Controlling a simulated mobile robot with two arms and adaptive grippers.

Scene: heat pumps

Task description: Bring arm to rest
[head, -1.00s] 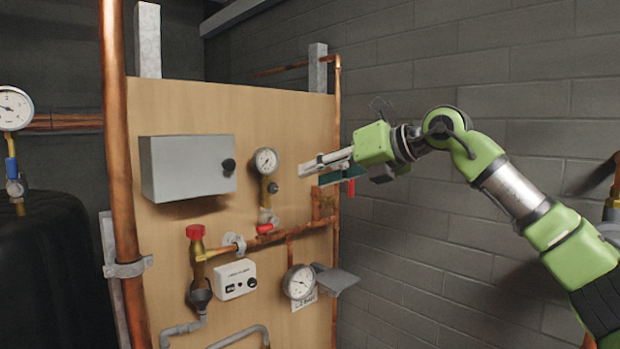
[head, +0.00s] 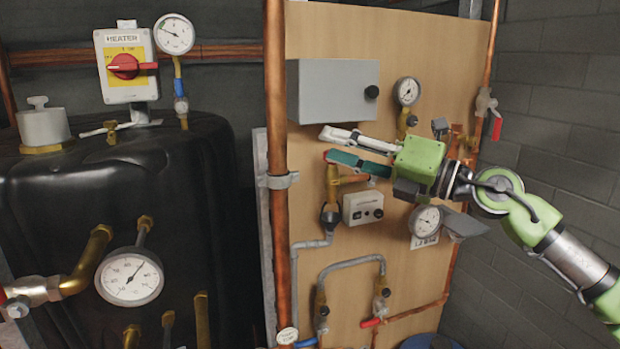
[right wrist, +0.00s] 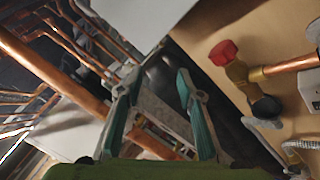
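My right arm comes in from the right in the head view, with its green wrist in front of the wooden board (head: 340,295). My right gripper (head: 326,145) points left, just below the grey box (head: 333,90). Its two fingers are apart, with nothing between them. In the right wrist view the fingers of the gripper (right wrist: 157,82) are also spread and empty. The red-capped valve (right wrist: 223,53) shows to the right of the fingers there. My left gripper is in no view.
A thick vertical copper pipe (head: 276,230) runs left of the gripper. A black tank (head: 60,230) with a dial gauge (head: 130,277) stands at the left. A heater switch (head: 124,66) is above it. A small gauge (head: 406,91) and a lower gauge (head: 425,221) are close to my wrist. A grey block wall (head: 560,150) is at the right.

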